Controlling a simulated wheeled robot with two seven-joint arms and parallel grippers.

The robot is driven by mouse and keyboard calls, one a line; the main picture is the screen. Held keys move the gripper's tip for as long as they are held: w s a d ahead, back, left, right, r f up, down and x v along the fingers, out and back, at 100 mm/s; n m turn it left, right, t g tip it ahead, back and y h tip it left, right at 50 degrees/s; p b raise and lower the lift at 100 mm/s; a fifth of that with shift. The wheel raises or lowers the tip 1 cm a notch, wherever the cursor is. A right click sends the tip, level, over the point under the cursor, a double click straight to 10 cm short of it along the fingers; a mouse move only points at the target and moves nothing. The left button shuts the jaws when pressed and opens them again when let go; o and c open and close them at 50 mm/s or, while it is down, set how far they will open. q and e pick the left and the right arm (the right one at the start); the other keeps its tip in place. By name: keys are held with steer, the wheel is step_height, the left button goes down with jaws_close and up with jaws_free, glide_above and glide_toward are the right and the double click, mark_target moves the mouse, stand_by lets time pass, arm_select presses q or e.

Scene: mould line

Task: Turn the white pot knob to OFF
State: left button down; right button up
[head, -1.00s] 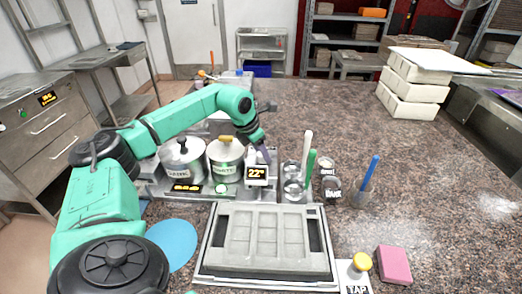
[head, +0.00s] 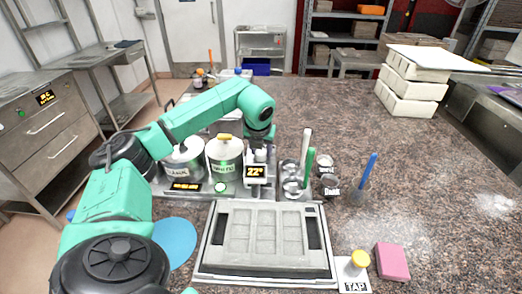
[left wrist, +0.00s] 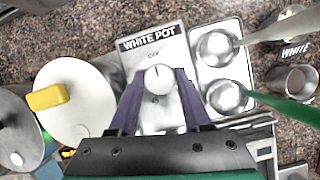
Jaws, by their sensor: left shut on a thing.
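The white pot knob (left wrist: 158,79) is a pale round dial on a panel (left wrist: 152,45) lettered WHITE POT, with OFF printed above the dial. A small dark mark on the knob lies on its upper side, towards OFF. My left gripper (left wrist: 159,75) has its purple fingers on either side of the knob and is shut on it. In the head view the arm hides most of the knob, above the 22° display (head: 255,172). The white pot (head: 225,165), with a yellow-handled lid, stands left of it. My right gripper is out of view.
A second metal pot (head: 183,170) stands left of the white pot. Small metal cups (left wrist: 226,96) with a green-handled tool (left wrist: 280,105) sit close right of the panel. A grey mould (head: 266,235) lies in front.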

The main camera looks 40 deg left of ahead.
arm_select(q)
steer(key=shift+w+a+r, duration=0.1)
steer(key=shift+r, duration=0.15)
steer(key=shift+c, duration=1.8)
jaws_free()
steer(key=shift+f, duration=0.1)
steer(key=b+v, duration=0.1)
steer(key=v, duration=1.3)
steer(key=shift+r+b, duration=0.25)
steer(key=shift+b, duration=0.15)
